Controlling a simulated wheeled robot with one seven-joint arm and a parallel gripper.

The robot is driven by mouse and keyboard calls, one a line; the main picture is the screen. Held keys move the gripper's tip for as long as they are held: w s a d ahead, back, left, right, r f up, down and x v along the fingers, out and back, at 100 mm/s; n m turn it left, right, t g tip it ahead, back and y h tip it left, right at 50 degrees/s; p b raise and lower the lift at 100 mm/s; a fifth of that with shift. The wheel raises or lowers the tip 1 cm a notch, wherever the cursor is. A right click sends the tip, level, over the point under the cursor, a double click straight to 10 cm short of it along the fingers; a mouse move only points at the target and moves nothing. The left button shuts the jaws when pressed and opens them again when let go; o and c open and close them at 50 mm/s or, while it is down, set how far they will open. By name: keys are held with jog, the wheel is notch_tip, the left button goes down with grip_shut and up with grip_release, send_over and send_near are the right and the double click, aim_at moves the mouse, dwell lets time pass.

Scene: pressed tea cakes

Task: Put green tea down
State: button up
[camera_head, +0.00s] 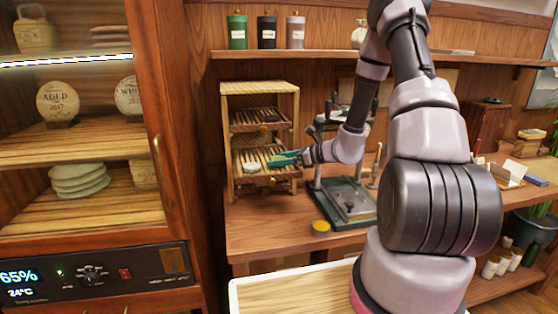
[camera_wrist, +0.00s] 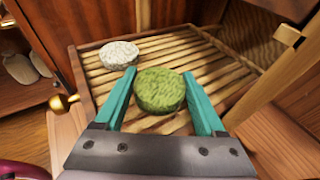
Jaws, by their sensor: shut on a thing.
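The green tea is a round, textured green cake (camera_wrist: 160,90). It sits between the teal fingers of my gripper (camera_wrist: 159,74) in the wrist view, and the gripper is shut on it. The cake is over the slatted wooden tray (camera_wrist: 215,66); I cannot tell whether it touches the slats. In the head view my gripper (camera_head: 284,159) reaches into the lower tray of the small wooden rack (camera_head: 228,130), and I cannot make out the green cake there.
A whitish round cake (camera_wrist: 119,55) lies on the same tray, to the left. The rack's wooden post stands close on the right in the wrist view. A dark green press (camera_head: 345,205) and a small yellow-topped tin (camera_head: 321,227) stand on the counter.

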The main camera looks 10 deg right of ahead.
jog(key=shift+f, duration=0.1)
jog(key=o, duration=1.3)
jog(key=v, duration=1.1)
jog(key=s+a+r+n+g+h, duration=0.2)
jog(key=s+a+r+n+g, duration=0.1)
jog(key=s+r+n, duration=0.35)
jog(key=s+a+r+n+g+h, duration=0.2)
jog(key=s+a+r+n+g, duration=0.15)
jog(key=s+r+n, duration=0.35)
jog(key=s+d+r+n+t+h, duration=0.3)
jog(key=s+r+n+t+h, duration=0.2)
jog(key=s+r, duration=0.4)
jog(key=shift+d+r+n+h, duration=0.25)
jog(key=shift+r+n+h, duration=0.35)
jog(key=shift+r+n, duration=0.8)
jog(key=shift+r+m+t, duration=0.25)
jog(key=shift+r+m, duration=0.05)
jog(key=shift+m, duration=0.05)
